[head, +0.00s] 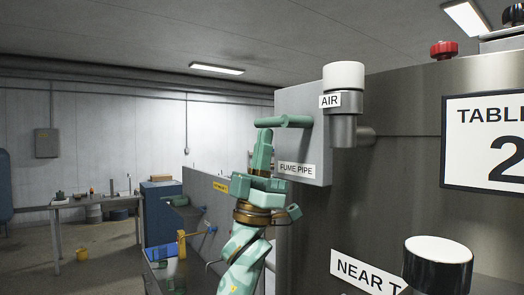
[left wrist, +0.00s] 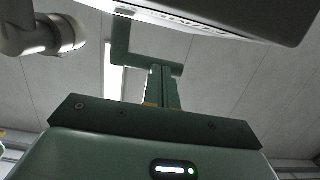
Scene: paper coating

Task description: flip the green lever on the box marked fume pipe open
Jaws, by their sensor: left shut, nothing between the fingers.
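The grey box marked FUME PIPE (head: 315,105) is fixed to the side of the steel cabinet. Its green lever (head: 288,120) sticks out roughly level from the box towards the left. My left gripper (head: 264,134) is shut and empty, pointing up just under the lever's outer end. In the left wrist view the shut fingers (left wrist: 161,72) reach up close to the green lever (left wrist: 121,42), and the box's underside (left wrist: 250,14) is above. I cannot tell whether the fingertips touch the lever. My right gripper is not in view.
A white-capped pipe marked AIR (head: 344,103) stands right of the box. A black knob with a white top (head: 438,265) is at lower right, by the NEAR label. A grey panel (head: 212,188) and a table (head: 95,202) are behind on the left.

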